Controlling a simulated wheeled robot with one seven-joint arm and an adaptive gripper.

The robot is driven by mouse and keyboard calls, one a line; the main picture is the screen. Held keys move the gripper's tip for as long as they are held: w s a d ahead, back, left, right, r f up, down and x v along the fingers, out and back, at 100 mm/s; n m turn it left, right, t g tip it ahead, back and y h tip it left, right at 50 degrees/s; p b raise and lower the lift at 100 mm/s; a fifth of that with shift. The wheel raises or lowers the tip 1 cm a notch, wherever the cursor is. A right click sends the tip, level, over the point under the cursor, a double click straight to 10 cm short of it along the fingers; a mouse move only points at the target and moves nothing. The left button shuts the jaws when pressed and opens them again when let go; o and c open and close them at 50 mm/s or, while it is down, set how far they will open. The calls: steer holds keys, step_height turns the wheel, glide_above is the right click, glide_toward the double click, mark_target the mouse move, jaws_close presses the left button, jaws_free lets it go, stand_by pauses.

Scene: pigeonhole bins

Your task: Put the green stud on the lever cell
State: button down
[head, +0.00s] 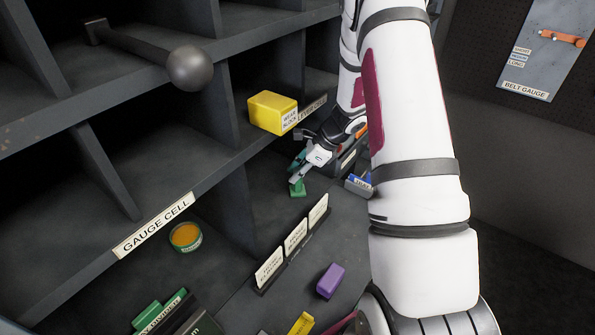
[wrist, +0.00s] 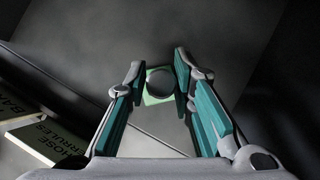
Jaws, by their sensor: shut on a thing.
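The green stud (head: 298,190) is at the tips of my gripper (head: 297,177) in the head view. In the wrist view the stud shows a pale green square base (wrist: 150,99) and a dark round knob between the two fingertips (wrist: 158,84). My gripper is shut on it, low over the grey surface; I cannot tell whether the base touches that surface. A label (head: 313,108) on the shelf edge, partly hidden by a yellow block (head: 272,112), appears to read lever cell.
A lever with a ball end (head: 189,68) juts out at upper left. The gauge cell label (head: 153,226) is on the shelf edge. A round orange-topped tin (head: 186,236), upright cards (head: 295,237) and a purple block (head: 330,281) lie nearer. A blue item (head: 359,184) sits right of my gripper.

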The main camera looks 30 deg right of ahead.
steer(key=shift+a, duration=0.1)
steer(key=c, duration=1.4)
jaws_free()
steer(key=shift+f, duration=0.1)
steer(key=shift+o, duration=0.2)
steer(key=v, duration=0.7)
steer(key=shift+r, duration=0.35)
